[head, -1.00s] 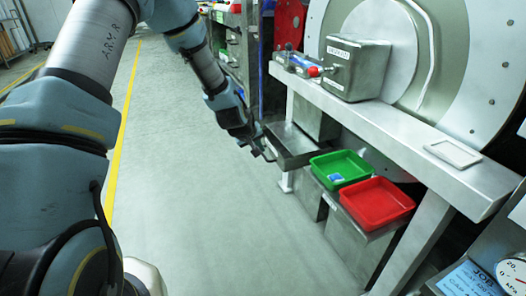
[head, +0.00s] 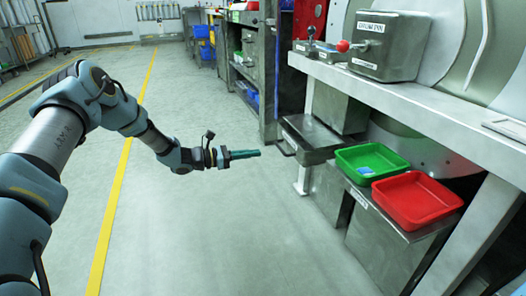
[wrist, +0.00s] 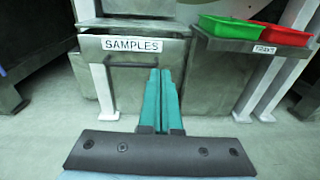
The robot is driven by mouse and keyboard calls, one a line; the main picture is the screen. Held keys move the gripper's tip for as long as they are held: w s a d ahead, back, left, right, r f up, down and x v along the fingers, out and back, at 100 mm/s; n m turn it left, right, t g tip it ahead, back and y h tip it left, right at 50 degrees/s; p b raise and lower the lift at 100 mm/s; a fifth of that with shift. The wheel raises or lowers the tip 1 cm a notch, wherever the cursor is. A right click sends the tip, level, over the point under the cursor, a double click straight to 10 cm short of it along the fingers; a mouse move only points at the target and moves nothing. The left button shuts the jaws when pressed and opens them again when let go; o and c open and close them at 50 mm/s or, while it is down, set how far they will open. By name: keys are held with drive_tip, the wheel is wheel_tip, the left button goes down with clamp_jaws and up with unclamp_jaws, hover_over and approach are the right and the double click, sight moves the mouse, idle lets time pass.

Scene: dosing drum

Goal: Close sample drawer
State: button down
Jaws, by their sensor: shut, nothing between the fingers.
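The sample drawer (head: 312,137) is a grey metal tray under the bench, and it juts out towards the aisle in the head view. In the wrist view its front carries a SAMPLES label (wrist: 132,44) and a dark bar handle (wrist: 132,65). My gripper (head: 259,153) is left of the drawer front in the head view, with a gap between. Its teal fingers are shut and empty. In the wrist view the gripper (wrist: 163,72) points at the drawer front, and the fingertips overlap the handle's right end.
A green bin (head: 372,161) and a red bin (head: 418,200) stand on a grey shelf right of the drawer. The metal bench (head: 420,100) runs above, bearing a grey box (head: 388,45). The floor (head: 215,225) left of the drawer is clear.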

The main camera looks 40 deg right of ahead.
drive_tip(key=w, duration=0.1)
drive_tip(key=b, duration=0.4)
approach(295, 142)
drive_tip(key=shift+n+h, duration=0.3)
drive_tip(key=shift+h, duration=0.1)
drive_tip(key=x, duration=0.3)
drive_tip(key=f+x, duration=0.1)
drive_tip(key=x, duration=0.1)
drive_tip(key=shift+s+d, duration=0.1)
drive_tip(key=shift+x, duration=0.8)
drive_tip(key=shift+r, duration=0.15)
